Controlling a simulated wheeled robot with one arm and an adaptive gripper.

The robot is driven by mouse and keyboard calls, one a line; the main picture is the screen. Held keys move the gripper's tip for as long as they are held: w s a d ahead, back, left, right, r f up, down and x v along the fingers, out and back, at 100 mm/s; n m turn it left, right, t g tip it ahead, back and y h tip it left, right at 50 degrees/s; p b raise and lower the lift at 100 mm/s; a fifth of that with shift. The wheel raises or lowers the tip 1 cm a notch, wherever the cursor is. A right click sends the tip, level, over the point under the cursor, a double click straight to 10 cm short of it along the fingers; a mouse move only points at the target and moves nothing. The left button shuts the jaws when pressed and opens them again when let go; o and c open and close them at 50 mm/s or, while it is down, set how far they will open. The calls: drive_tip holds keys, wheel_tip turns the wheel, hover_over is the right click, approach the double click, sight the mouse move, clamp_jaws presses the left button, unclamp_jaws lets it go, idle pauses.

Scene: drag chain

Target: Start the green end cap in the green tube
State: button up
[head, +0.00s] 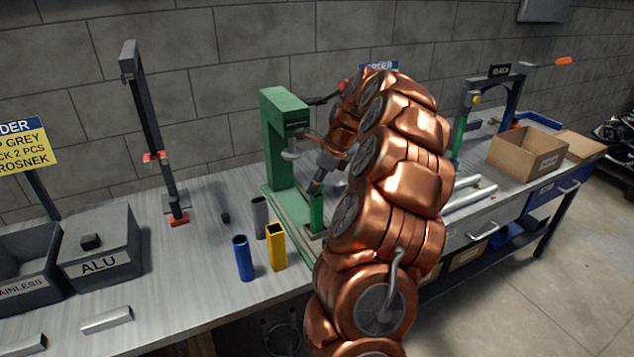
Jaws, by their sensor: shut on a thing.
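The green tube (316,212) stands upright on the base of the green press, under its head. My gripper (315,188) points down at the tube's top end, with its fingertips at or just above the rim. It is shut on a small piece, taken to be the green end cap. The cap is too small and too covered by the fingers to make out. I cannot tell whether it touches the tube's mouth or sits in it.
The green press (284,140) stands close on the left of my gripper. A blue tube (243,258), a yellow square tube (277,248) and a grey tube (259,218) stand to the left. A dark ALU box (100,262) stands farther left. Bare bench (185,275) lies between.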

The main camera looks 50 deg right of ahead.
drive_tip(key=shift+f, duration=0.55)
drive_tip(key=o, duration=0.9)
drive_tip(key=v, duration=1.2)
drive_tip(key=shift+w+a, duration=0.1)
